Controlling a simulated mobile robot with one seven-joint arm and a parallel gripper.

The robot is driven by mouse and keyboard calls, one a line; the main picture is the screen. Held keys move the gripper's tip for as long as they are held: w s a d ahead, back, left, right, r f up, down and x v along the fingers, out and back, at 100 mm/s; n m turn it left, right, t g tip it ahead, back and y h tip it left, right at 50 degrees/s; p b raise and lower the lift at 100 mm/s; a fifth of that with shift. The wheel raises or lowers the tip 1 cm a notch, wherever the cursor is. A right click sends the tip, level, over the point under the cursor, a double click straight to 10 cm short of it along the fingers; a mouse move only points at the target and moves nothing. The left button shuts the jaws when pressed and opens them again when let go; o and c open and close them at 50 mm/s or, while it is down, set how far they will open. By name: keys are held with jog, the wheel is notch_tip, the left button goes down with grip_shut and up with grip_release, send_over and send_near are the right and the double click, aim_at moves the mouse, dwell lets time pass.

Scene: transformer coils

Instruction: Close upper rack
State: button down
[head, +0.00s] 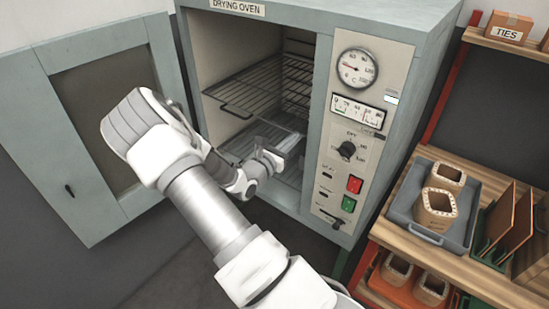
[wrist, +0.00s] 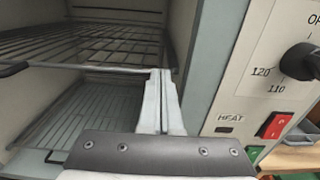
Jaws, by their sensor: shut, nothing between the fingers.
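The upper rack (head: 262,88) is a dark wire shelf inside the drying oven (head: 300,22). Its front edge lies near the oven's opening; I cannot tell exactly how far it sticks out. In the wrist view the upper rack (wrist: 100,48) shows its front bar running across to the right. My gripper (head: 278,158) is in front of the oven opening, below the upper rack in the picture. In the wrist view my gripper's fingers (wrist: 160,76) are together and empty, their tips by the right end of that bar. I cannot tell whether they touch it.
A lower rack (wrist: 85,115) lies beneath, partly hidden by my arm in the head view. The oven door (head: 60,200) stands open at left. The control panel (head: 345,150) is just right of the opening. Shelves at right hold a grey tray (head: 425,232) with coils.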

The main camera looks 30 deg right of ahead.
aim_at(303, 131)
jog(key=x, duration=0.5)
jog(key=shift+d+b, duration=0.1)
jog(key=shift+b, duration=0.2)
jog(key=shift+w+d+r, duration=0.1)
jog(key=shift+r, duration=0.15)
